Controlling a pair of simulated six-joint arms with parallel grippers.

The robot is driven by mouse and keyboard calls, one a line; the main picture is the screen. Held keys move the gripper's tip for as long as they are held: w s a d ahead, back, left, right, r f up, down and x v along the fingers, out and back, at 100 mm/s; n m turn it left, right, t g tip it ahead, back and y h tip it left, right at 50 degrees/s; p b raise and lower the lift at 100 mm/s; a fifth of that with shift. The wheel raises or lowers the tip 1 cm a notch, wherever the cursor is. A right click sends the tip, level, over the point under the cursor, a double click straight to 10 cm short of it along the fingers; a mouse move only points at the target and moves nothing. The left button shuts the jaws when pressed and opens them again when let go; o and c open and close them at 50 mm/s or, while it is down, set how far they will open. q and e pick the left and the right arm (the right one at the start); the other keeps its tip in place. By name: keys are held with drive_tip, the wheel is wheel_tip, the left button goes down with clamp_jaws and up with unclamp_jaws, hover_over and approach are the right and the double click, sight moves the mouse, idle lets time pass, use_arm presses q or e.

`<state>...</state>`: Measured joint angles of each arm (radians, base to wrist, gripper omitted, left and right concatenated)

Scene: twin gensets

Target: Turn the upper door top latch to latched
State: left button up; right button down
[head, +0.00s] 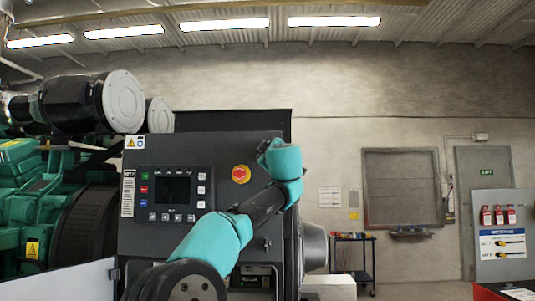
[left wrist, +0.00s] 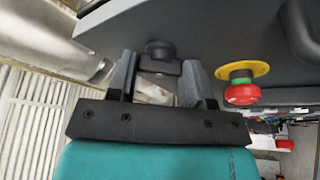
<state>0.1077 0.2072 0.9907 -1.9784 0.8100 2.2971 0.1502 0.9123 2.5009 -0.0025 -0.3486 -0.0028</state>
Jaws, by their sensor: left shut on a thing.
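The upper door (head: 150,225) is the dark grey front of the control cabinet and looks closed. In the left wrist view, the upper door top latch (left wrist: 160,62) is a small black turn-handle on the dark panel, its bar lying across between my fingertips. My left gripper (left wrist: 163,72) is shut on this latch, one finger on either side. In the head view, my teal and black left arm reaches up across the door's right part; its wrist hides the gripper and the latch. My right gripper is in neither view.
A red emergency stop on a yellow ring (head: 241,174) sits close left of my wrist; it also shows in the left wrist view (left wrist: 242,90). A control screen (head: 173,189) with buttons is further left. A dark knob (head: 267,243) shows lower on the door's right side.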

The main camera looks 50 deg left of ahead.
use_arm(q)
drive_tip(key=m+t+h, duration=0.1)
drive_tip(key=m+t, duration=0.1)
drive_tip(key=m, duration=0.2)
drive_tip(key=m+t+h, duration=0.1)
drive_tip(key=m+t, duration=0.1)
drive_tip(key=m, duration=0.3)
drive_tip(key=m+t, duration=0.2)
drive_tip(key=m, duration=0.3)
drive_tip(key=shift+s+a+f+h, duration=0.15)
drive_tip(key=shift+s+a+h, duration=0.05)
drive_tip(key=shift+h, duration=0.2)
drive_tip(key=shift+m+t, duration=0.3)
drive_tip(key=shift+t, duration=0.1)
drive_tip(key=o, duration=0.9)
drive_tip(key=v, duration=1.7)
drive_tip(key=shift+s+d, duration=0.2)
